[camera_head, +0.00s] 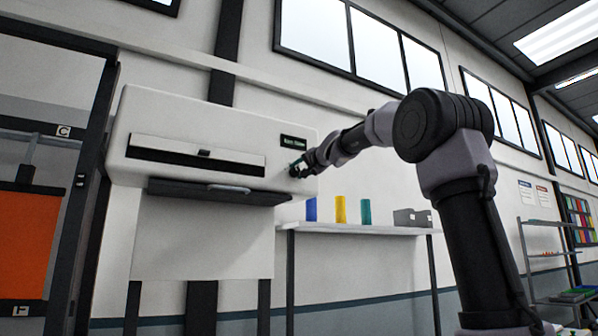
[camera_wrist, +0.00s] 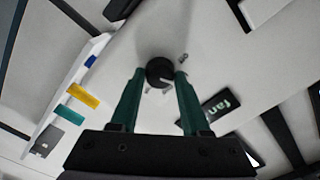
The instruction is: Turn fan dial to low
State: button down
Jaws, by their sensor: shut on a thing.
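The fan dial (camera_wrist: 159,72) is a round black knob with a light mark, on the white front of the machine. In the wrist view it sits between the two green fingertips of my gripper (camera_wrist: 158,80), which is shut on it. Small markings beside the dial are too small to read.
A shelf (camera_head: 365,229) below and to the right of the machine holds a blue roll (camera_head: 311,209), a yellow roll (camera_head: 340,209), a teal roll (camera_head: 366,212) and grey boxes (camera_head: 411,217). A dark ledge with a handle (camera_head: 228,188) juts out under the machine.

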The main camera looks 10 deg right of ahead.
jog(key=shift+c, duration=1.9)
grip_release()
jog(key=v, duration=1)
jog(key=shift+s+d, duration=0.15)
jog(key=shift+s, duration=0.25)
jog(key=s+f+g+h, duration=0.1)
jog(key=s+f+g, duration=0.2)
jog(key=s+f, duration=0.6)
jog(key=s+d+f+n+g+h, duration=0.1)
jog(key=s+f+g, duration=0.2)
jog(key=s+f, duration=0.7)
jog(key=s+d+f+n+g+h, duration=0.1)
jog(key=s+f+g, duration=0.3)
jog(key=s+f, duration=0.6)
notch_tip(320, 180, down, 12)
jog(key=shift+d+r+h, duration=0.15)
jog(key=shift+h, duration=0.15)
